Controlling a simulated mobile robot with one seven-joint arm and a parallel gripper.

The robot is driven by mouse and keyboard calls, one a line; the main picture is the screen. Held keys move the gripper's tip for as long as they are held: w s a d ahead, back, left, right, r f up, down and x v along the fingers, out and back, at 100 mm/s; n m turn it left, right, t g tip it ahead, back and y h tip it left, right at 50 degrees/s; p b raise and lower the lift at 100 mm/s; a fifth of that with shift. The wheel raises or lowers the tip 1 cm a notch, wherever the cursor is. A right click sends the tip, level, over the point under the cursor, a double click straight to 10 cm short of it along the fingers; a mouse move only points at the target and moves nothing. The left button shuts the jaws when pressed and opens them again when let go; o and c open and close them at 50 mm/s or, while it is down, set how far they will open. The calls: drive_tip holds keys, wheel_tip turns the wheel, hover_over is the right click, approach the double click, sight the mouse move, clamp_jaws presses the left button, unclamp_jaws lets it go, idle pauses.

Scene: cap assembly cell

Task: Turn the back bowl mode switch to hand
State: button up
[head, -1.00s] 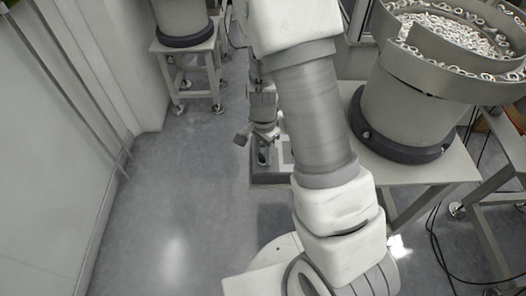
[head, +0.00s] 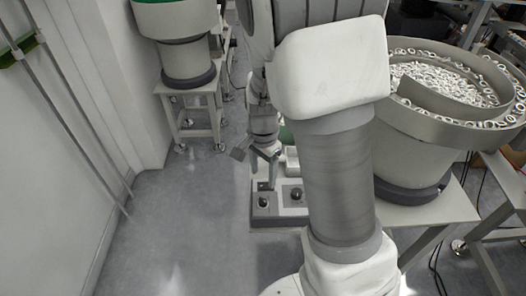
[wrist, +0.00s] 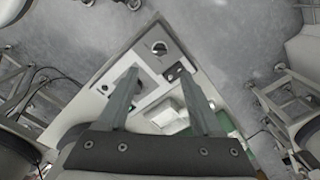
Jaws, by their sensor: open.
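A pale control box (head: 277,219) with dark round knobs stands below my gripper in the head view. One knob (head: 263,202) is at its near left and another (head: 295,194) to the right. In the wrist view, a black knob (wrist: 160,47) sits near the box's corner (wrist: 143,47), beyond my fingertips. A second dark switch (wrist: 176,72) lies closer, near the right fingertip. Labels are unreadable, so I cannot tell which is the back bowl mode switch or its setting. My gripper (wrist: 159,74) is open and empty, pointing at the box; it also shows in the head view (head: 256,157).
A bowl feeder (head: 398,125) full of rings stands on a table at the right, partly behind my arm. Another feeder (head: 186,60) stands on a stand at the back left. The left floor (head: 170,225) is clear up to the wall and its vertical pipes.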

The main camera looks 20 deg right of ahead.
wheel_tip(320, 180, up, 6)
drive_tip(key=shift+p, duration=0.45)
drive_tip(key=s+r+n+t, duration=0.5)
drive_tip(key=s+r+n, duration=0.7)
drive_tip(key=s+r, duration=0.3)
wheel_tip(320, 180, up, 2)
drive_tip(key=shift+s+r+t+p, duration=0.15)
drive_tip(key=shift+s+t+p, duration=0.05)
drive_tip(key=shift+t+p, duration=0.15)
drive_tip(key=shift+d, duration=0.15)
idle(0.7)
